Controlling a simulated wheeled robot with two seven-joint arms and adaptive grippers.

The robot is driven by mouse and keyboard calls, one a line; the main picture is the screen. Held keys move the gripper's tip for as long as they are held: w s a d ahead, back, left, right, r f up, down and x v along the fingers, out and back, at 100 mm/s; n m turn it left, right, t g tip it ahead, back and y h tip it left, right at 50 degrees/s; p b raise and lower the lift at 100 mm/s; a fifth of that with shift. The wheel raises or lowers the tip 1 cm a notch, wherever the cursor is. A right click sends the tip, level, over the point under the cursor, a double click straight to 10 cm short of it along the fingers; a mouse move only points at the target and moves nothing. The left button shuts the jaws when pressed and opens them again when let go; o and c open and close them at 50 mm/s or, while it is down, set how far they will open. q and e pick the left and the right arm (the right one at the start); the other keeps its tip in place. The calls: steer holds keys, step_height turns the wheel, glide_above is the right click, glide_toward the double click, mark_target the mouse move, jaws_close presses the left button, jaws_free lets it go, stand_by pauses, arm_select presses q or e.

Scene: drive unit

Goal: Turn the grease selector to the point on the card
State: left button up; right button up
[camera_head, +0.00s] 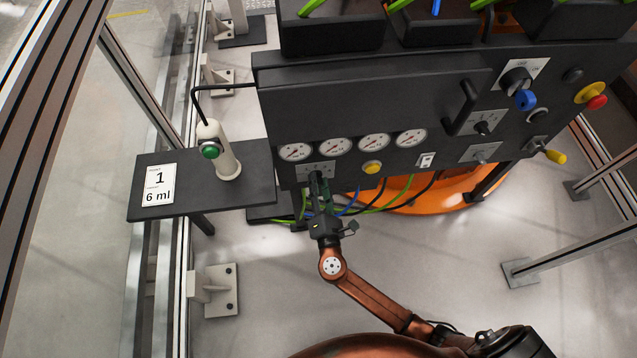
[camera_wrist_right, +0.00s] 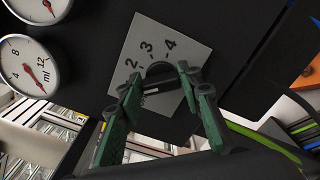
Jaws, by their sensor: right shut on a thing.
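The card (camera_head: 158,186) lies on a dark shelf at the left and reads "1" above "6 ml". The grease selector is a dark knob (camera_wrist_right: 158,84) on a grey plate (camera_wrist_right: 150,45) marked with 2, 3 and 4 in the right wrist view; the plate also shows below the gauges in the head view (camera_head: 316,169). My right gripper (camera_wrist_right: 158,88) has its green-padded fingers shut on the knob, hiding part of it and of the scale. In the head view the right gripper (camera_head: 317,180) covers the knob. My left gripper is not in view.
Several round gauges (camera_head: 335,147) sit just above the plate. A yellow button (camera_head: 372,167), a white switch (camera_head: 426,160) and other knobs are to the right. A white dispenser with a green button (camera_head: 210,150) stands on the shelf (camera_head: 240,196). Cables hang below the panel.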

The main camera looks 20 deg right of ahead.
steer(key=o, duration=1.2)
steer(key=shift+c, duration=0.2)
steer(key=shift+s, duration=0.1)
steer(key=v, duration=1.1)
steer(key=shift+s+a, duration=0.2)
steer(key=shift+s, duration=0.15)
